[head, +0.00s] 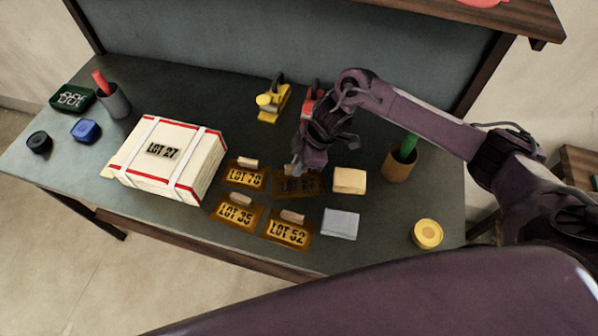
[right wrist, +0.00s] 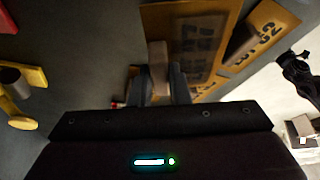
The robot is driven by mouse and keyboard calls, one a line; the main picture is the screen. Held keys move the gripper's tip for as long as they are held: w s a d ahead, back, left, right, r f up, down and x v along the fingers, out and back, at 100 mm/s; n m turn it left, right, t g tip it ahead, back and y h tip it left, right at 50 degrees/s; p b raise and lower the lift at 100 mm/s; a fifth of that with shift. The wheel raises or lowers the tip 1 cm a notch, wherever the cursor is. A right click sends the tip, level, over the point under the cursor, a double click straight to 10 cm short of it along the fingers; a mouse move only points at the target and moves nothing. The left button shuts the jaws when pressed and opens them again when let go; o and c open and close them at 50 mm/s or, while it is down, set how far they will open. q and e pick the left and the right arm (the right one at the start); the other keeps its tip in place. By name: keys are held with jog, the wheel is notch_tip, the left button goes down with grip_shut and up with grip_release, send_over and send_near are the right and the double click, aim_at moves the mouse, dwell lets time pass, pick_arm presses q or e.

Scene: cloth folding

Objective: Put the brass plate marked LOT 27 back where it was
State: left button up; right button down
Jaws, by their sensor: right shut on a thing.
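The brass plate marked LOT 27 (head: 297,188) is at the back right of a group of brass plates; it is in shadow and its lettering is dim. In the right wrist view the plate (right wrist: 190,72) spreads beyond the fingers. My right gripper (head: 299,168) is above it, pointing down, shut on its wooden handle block (right wrist: 158,66). Whether the plate touches the table cannot be told. A cream box (head: 190,140) with red edging and white straps stands to the left, with LOT 27 printed on its top. My left gripper is not in view.
Plates LOT 70 (head: 245,179), LOT 35 (head: 237,217) and LOT 52 (head: 287,235) lie close by. A cream block (head: 349,181), a grey block (head: 340,224) and a brown cup (head: 397,168) stand to the right. A yellow object (head: 270,104) is behind. The table (head: 385,225) has bare room at front right.

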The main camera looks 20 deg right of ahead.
jog(key=shift+w+f, duration=0.1)
jog(key=shift+f, duration=2.35)
jog(key=shift+f, duration=0.1)
jog(key=shift+f, duration=0.15)
jog(key=c, duration=1.4)
grip_release()
jog(key=shift+o, duration=0.2)
jog(key=shift+r, duration=0.3)
jog(key=b+v, duration=0.1)
jog(key=v, duration=1.1)
jog(key=shift+f, duration=0.15)
